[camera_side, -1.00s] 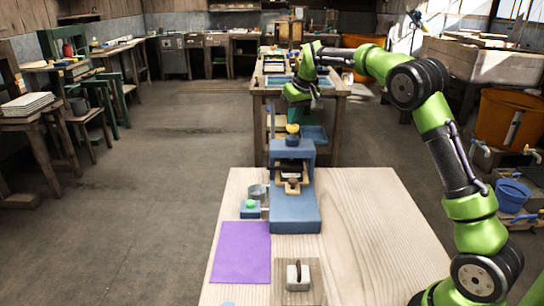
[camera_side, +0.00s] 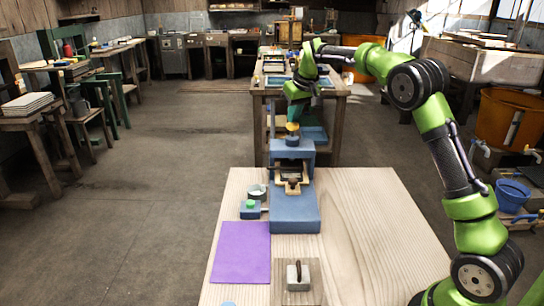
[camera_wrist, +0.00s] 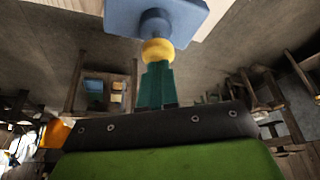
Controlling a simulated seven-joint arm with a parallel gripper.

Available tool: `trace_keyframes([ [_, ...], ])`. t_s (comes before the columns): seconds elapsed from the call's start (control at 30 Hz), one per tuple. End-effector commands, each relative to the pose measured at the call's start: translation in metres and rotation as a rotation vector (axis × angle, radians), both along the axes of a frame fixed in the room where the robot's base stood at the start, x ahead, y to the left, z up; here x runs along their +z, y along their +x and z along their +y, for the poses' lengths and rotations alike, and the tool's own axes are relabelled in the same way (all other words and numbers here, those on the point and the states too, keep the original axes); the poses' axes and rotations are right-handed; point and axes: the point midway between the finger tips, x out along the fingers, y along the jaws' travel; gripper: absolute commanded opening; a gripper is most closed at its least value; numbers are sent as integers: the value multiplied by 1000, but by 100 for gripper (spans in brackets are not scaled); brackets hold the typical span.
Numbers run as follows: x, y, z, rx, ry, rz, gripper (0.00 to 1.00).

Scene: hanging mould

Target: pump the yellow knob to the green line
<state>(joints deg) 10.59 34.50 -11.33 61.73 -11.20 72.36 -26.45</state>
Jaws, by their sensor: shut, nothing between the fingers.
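The yellow knob (camera_side: 292,127) tops the blue press (camera_side: 294,208) on the pale wooden table. My gripper (camera_side: 294,119) is shut, with its teal fingers pointing down onto the knob from above. In the wrist view the shut fingertips (camera_wrist: 157,64) meet the yellow knob (camera_wrist: 158,50), which sits on a short stem above the blue block (camera_wrist: 170,14). The fingers are on top of the knob, not around it; I cannot tell whether they touch. I cannot make out a green line in either view.
A small cup (camera_side: 257,190) and a blue box with a green button (camera_side: 250,204) sit left of the press. A purple sheet (camera_side: 241,252) and a block with a dark handle (camera_side: 298,275) lie in front. The table's right side is clear.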

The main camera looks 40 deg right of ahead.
Motion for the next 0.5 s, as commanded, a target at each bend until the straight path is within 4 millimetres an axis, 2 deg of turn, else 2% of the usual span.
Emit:
trace_keyframes([
  [0.23, -10, 0, 0, 0, 2, 3, 0],
  [0.5, -2, 0, 0, 0, 1, 2, 0],
])
